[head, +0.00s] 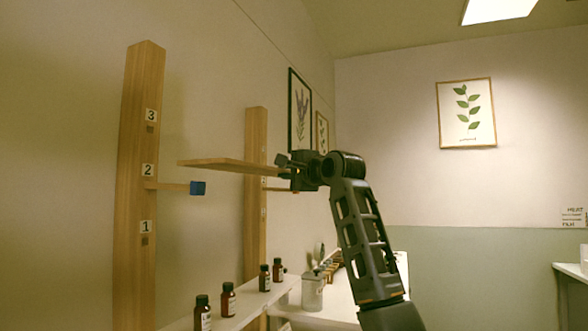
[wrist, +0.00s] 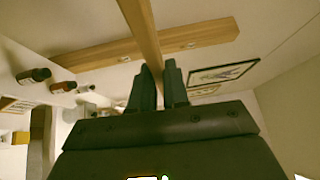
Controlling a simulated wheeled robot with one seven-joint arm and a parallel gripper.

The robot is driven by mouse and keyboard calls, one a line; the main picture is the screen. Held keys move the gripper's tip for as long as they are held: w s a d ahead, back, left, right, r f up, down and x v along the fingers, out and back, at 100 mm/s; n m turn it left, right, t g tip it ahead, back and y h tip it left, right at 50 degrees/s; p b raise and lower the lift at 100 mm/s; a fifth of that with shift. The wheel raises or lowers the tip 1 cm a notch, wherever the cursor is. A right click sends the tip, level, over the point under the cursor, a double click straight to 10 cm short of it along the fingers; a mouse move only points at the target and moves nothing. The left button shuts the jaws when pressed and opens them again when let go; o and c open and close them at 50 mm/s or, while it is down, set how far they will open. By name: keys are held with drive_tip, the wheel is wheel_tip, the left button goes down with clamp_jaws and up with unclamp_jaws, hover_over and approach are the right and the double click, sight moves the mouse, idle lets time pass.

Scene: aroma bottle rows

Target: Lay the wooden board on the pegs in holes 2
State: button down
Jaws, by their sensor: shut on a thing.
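The wooden board (head: 225,165) is a thin, pale plank held roughly level in mid-air. My gripper (head: 290,166) is shut on its right end in the head view. In the wrist view, the board (wrist: 139,22) runs up from between the fingertips (wrist: 158,75). The near post (head: 140,200) has holes labelled 1, 2 and 3. A peg (head: 172,186) with a blue tip (head: 198,188) sticks out at hole 2. On the far post (head: 255,130), a peg (head: 275,189) shows just below the board. The board appears above both pegs and apart from the near one.
Several brown bottles (head: 228,300) stand on a white shelf (head: 250,310) below. A glass jar (head: 313,292) and a white counter (head: 340,305) are behind. Framed pictures (head: 300,110) hang on the left wall. The air in front of the posts is clear apart from my arm.

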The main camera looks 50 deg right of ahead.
drive_tip(key=shift+w+a+r+p, duration=0.1)
drive_tip(key=shift+w+a+p, duration=0.55)
drive_tip(key=shift+w, duration=0.85)
drive_tip(key=shift+w+a+f+p, duration=0.1)
drive_tip(key=shift+w+a+p, duration=0.5)
drive_tip(key=shift+w, duration=0.95)
drive_tip(key=shift+w+a+r+p, duration=0.1)
drive_tip(key=shift+w+a+p, duration=0.55)
drive_tip(key=shift+w, duration=0.85)
drive_tip(key=shift+d+f, duration=0.25)
drive_tip(key=shift+f, duration=0.7)
drive_tip(key=shift+f+b, duration=0.4)
drive_tip(key=shift+f, duration=0.15)
drive_tip(key=c, duration=1)
unclamp_jaws()
drive_tip(key=shift+c, duration=0.2)
drive_tip(key=shift+f, duration=0.15)
drive_tip(key=shift+s, duration=0.1)
drive_tip(key=b+v, duration=0.2)
drive_tip(key=v, duration=0.5)
drive_tip(key=shift+s, duration=0.35)
drive_tip(key=shift+a+f, duration=0.1)
